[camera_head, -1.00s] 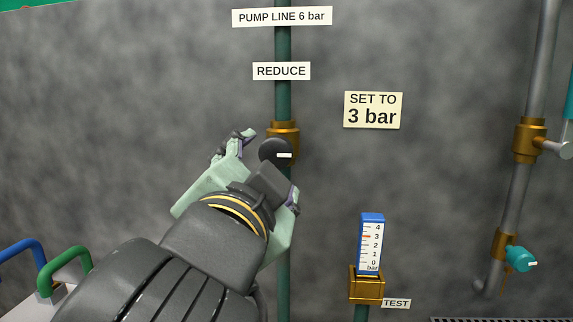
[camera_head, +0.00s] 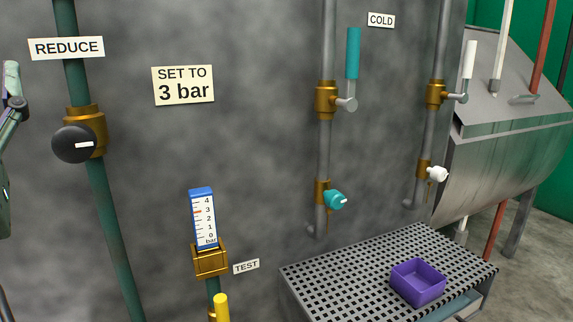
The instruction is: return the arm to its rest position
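Only part of my gripper (camera_head: 11,105) shows, at the left edge of the head view. One pale green finger with a dark tip is visible; the rest is cut off, so its opening is hidden. It appears left of the black knob (camera_head: 73,144), with a clear gap in the picture. The knob sits on a brass valve on the green pipe, under the REDUCE label (camera_head: 66,48), its white mark about level. The blue-topped gauge (camera_head: 203,218) has a red mark near 3. The sign (camera_head: 183,86) reads SET TO 3 bar.
Two grey pipes carry a teal lever (camera_head: 353,53), a white lever (camera_head: 469,60), a teal tap (camera_head: 335,200) and a white tap (camera_head: 437,174). A purple tray (camera_head: 418,283) rests on a perforated bench (camera_head: 315,289). A metal drum (camera_head: 500,165) stands at right.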

